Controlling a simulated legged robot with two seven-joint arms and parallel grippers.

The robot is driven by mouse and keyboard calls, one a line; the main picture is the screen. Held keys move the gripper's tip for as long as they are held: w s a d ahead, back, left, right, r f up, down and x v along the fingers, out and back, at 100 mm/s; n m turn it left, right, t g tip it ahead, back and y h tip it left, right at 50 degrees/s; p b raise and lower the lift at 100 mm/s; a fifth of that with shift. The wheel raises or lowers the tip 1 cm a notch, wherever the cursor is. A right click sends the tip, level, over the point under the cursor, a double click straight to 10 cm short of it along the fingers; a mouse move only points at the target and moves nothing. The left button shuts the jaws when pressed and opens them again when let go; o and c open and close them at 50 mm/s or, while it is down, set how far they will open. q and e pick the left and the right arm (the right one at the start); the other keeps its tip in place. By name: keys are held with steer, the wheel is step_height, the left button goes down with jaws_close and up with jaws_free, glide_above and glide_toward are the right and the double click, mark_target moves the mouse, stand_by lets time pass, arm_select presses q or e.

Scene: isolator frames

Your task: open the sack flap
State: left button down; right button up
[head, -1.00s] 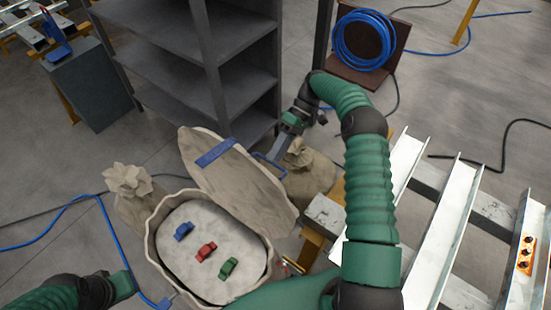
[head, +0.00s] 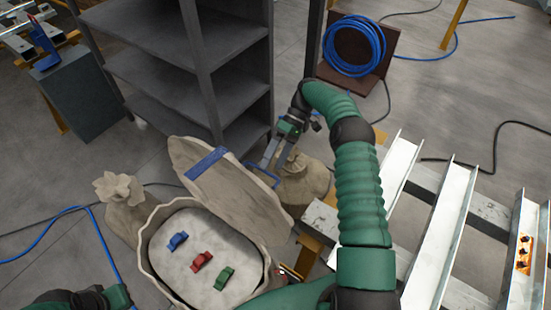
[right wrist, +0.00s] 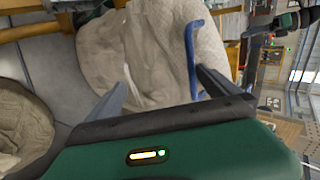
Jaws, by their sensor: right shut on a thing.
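The open sack (head: 150,262) stands low in the head view, with a pale fill in its mouth. Its beige flap (head: 232,193) stands raised and tilted at the far side, off the mouth. It has a blue strip (head: 206,163) near its far end and a blue handle (head: 262,175) at its right edge. My right gripper (head: 270,158) is shut on the blue handle; the handle (right wrist: 192,60) also shows between the fingers in the right wrist view. My left gripper (head: 118,296) is only partly visible at the bottom left; its fingers are cut off.
Blue, red (head: 201,261) and green small blocks lie on the fill. A grey shelf (head: 190,60) stands behind the flap. A rack with metal channels (head: 445,235) lies to the right.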

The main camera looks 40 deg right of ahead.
steer(key=shift+s+d+f, duration=0.1)
steer(key=shift+s+f, duration=0.1)
steer(key=shift+f, duration=0.1)
steer(key=shift+c, duration=0.8)
step_height(320, 180, up, 3)
steer(key=shift+w+r, duration=0.15)
steer(key=shift+r, duration=0.05)
steer(key=c, duration=0.6)
steer(key=s+a, duration=0.3)
steer(key=s, duration=0.1)
steer(key=s+a+r, duration=0.1)
steer(key=s+a, duration=0.1)
steer(key=s, duration=0.2)
steer(key=s+a+r, duration=0.1)
steer(key=s+a, duration=0.2)
steer(key=s, duration=0.2)
steer(key=shift+s+a, duration=0.1)
steer(key=shift+a, duration=0.25)
